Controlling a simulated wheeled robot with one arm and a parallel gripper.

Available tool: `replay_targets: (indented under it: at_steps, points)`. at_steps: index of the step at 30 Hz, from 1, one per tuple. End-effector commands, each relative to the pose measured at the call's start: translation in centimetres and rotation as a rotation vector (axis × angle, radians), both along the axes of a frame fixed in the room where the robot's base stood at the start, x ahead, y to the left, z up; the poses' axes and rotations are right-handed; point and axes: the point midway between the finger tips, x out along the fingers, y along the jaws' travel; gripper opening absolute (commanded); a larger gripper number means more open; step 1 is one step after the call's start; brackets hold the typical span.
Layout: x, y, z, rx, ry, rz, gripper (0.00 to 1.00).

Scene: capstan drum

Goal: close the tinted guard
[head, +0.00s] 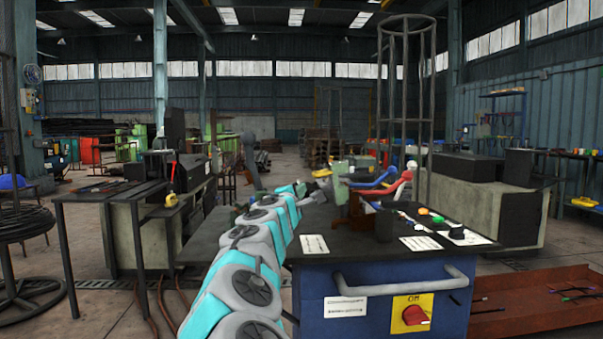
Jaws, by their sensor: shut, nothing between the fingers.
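My teal and grey arm reaches forward from the bottom of the head view to the back left of a blue machine cabinet (385,290) with a dark top. My gripper (323,174) is small at the arm's far end, shut and empty, near the cabinet top's back left. A rust-brown upright part (356,213) and a dark cylinder (384,225) stand on the top. I cannot clearly make out a tinted guard. Whether my gripper touches anything is too small to tell.
The cabinet front has a grey bar handle (400,277) and a red rotary switch (414,315) on a yellow plate. Red and blue curved parts (390,187) rise behind the top. A dark table (100,195) is at left, a rust-red tray (545,300) at right.

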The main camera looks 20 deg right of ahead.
Motion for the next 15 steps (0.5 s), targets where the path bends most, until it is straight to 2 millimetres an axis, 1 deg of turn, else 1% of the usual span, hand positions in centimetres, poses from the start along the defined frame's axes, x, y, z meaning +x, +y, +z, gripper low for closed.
replay_targets:
  at_steps: [1,3,5,8,15]
  points:
    - [1.1,1.3,-0.4,-0.031,0.022,0.029,0.00]
    - [2.0,2.6,-0.9,-0.057,0.040,0.057,0.00]
    - [2.5,3.1,-1.2,-0.069,0.049,0.069,0.00]
    - [3.0,3.1,-1.3,-0.072,0.053,0.074,0.00]
    - [4.9,1.7,-1.0,-0.068,0.050,0.072,0.00]
